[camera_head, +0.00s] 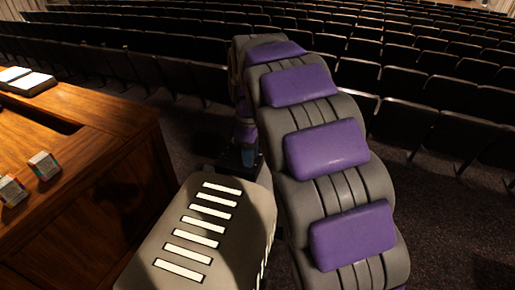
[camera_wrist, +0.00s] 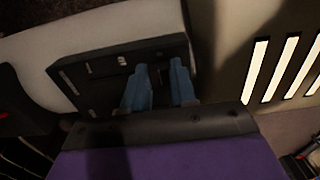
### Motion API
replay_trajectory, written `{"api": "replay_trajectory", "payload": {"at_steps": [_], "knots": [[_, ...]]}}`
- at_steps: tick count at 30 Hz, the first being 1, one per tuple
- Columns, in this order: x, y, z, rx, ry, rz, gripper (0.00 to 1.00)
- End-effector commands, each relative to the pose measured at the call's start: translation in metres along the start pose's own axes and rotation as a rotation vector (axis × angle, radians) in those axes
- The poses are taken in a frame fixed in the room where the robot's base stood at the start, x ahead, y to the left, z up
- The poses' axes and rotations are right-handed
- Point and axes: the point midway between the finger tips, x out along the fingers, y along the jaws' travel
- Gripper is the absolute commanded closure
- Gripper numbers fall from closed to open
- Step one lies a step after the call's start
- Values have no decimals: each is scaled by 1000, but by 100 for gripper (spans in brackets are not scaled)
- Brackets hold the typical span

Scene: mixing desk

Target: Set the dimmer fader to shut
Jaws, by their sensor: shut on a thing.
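A black panel (camera_wrist: 105,90) with pale slots and small white marks fills the middle of the wrist view. In the head view its dark edge (camera_head: 228,165) shows only partly, low behind my arm. My gripper (camera_wrist: 160,68) has two blue fingers that reach onto the panel, with a narrow dark gap between them. In the head view my gripper (camera_head: 247,150) is mostly covered by my arm. The fingers are closed on a small part at the panel, which fits the dimmer fader. The fader's cap is too dark and covered to make out, and its position cannot be read.
A wooden desk (camera_head: 120,125) stands on the left, with small boxes (camera_head: 43,165) and a dark-edged pale object (camera_head: 30,83) on it. Rows of dark seats (camera_head: 430,75) fill the back. Dark carpet (camera_head: 450,215) lies open on the right.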

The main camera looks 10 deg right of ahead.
Motion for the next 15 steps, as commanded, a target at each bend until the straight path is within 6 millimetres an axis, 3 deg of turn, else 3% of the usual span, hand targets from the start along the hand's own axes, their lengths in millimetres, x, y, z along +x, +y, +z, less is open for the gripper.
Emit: {"api": "replay_trajectory", "payload": {"at_steps": [10, 11, 15], "knots": [[0, -7, -1, -2, 4, -3, 100], [0, -7, -1, -2, 4, -3, 73], [0, -7, 0, -1, 4, -2, 59]]}}
